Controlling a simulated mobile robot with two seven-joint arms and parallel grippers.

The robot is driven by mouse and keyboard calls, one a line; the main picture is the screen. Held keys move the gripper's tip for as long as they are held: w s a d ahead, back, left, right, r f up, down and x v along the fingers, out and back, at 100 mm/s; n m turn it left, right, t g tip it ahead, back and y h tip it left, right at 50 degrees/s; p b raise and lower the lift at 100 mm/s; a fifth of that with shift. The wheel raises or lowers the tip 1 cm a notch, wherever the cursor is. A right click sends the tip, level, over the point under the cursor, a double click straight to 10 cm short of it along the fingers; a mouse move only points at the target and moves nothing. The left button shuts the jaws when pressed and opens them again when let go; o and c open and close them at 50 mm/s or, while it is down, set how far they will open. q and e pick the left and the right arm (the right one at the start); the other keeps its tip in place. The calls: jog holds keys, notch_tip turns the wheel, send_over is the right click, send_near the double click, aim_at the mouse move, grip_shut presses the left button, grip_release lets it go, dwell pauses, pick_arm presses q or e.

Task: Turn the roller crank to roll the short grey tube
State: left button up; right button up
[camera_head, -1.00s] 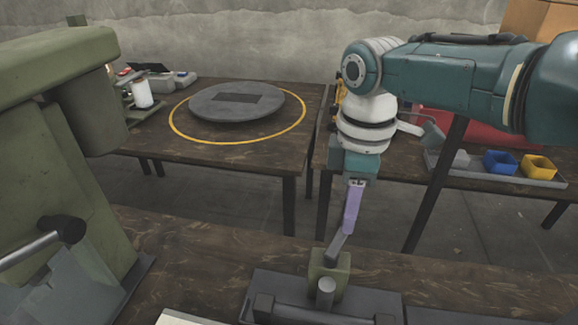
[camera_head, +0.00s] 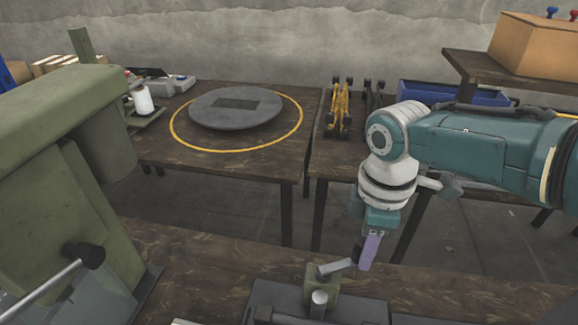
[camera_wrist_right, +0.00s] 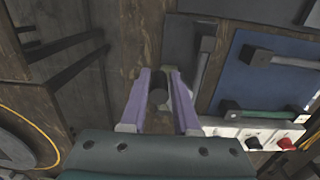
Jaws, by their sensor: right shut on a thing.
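The roller's green block (camera_head: 322,280) stands on its dark base at the front of the bench. Its grey crank arm (camera_head: 336,267) points right and slightly up. My right gripper (camera_head: 366,254), with purple fingers, is shut on the dark crank handle (camera_head: 357,252). In the right wrist view the round end of the handle (camera_wrist_right: 158,97) sits between the two fingers. A short grey cylinder (camera_head: 319,299) stands in front of the green block; I cannot tell whether it is the tube or a roller part. My left gripper is not in view.
A large green press (camera_head: 60,190) with a lever (camera_head: 50,290) stands close on the left. The wooden bench (camera_head: 210,265) is clear between press and roller. Behind a gap, another table holds a grey turntable (camera_head: 236,108). A blue panel (camera_wrist_right: 262,80) shows in the wrist view.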

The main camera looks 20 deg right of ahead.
jog(key=shift+s+a+r+p, duration=0.15)
jog(key=shift+s+a+p, duration=0.3)
jog(key=shift+s, duration=0.4)
jog(key=shift+s+a+p, duration=0.7)
jog(key=shift+a+p, duration=0.25)
jog(key=shift+a, duration=0.1)
jog(key=shift+s+a, duration=0.25)
jog(key=shift+a, duration=0.15)
jog(key=o, duration=1.5)
jog(key=shift+d, duration=0.15)
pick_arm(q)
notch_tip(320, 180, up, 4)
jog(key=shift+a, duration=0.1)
